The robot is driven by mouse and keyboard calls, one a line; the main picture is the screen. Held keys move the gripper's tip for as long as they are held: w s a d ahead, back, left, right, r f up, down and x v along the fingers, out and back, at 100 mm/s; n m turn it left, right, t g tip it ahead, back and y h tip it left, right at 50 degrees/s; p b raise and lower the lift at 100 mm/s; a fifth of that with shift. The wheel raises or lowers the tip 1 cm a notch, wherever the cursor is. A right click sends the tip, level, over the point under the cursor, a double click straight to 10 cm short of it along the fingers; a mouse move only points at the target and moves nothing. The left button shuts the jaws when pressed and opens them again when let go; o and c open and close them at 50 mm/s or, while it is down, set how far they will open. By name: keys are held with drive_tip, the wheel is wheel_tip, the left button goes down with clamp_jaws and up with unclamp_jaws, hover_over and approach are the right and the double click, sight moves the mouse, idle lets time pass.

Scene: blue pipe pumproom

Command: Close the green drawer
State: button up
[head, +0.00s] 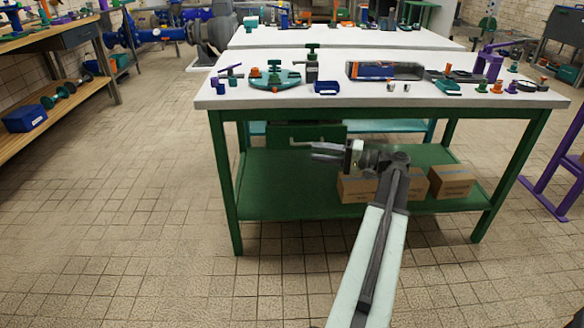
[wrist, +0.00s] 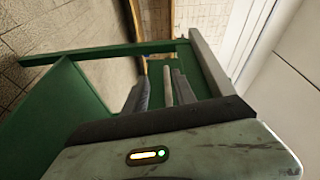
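The green drawer (head: 283,134) sits under the near edge of the white-topped workbench, left of its middle. A thin pale handle bar (head: 303,143) runs across in front of it. How far the drawer stands out is hard to tell. My gripper (head: 320,152) is close in front of the handle, pointing left, and hides part of the drawer's right side. In the wrist view, my gripper (wrist: 162,88) has its two dark fingers apart. A pale bar (wrist: 168,86), probably the handle, shows between them with gaps at both sides. I cannot tell whether it touches a finger.
The workbench top (head: 300,98) carries tools, clamps and small parts. Cardboard boxes (head: 451,182) stand on the green lower shelf (head: 285,195). A green bench leg (head: 226,185) stands left of my gripper. The tiled floor at left (head: 110,210) is clear.

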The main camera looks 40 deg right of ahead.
sight(307, 144)
drive_tip(key=shift+t+h, duration=0.3)
drive_tip(key=shift+t, duration=0.2)
drive_tip(key=w, duration=0.3)
drive_tip(key=w+r, duration=0.1)
drive_tip(key=w, duration=0.1)
drive_tip(key=shift+w+a, duration=0.1)
drive_tip(key=shift+a, duration=0.25)
drive_tip(key=shift+c, duration=0.2)
clamp_jaws()
drive_tip(key=shift+d, duration=0.1)
idle(0.7)
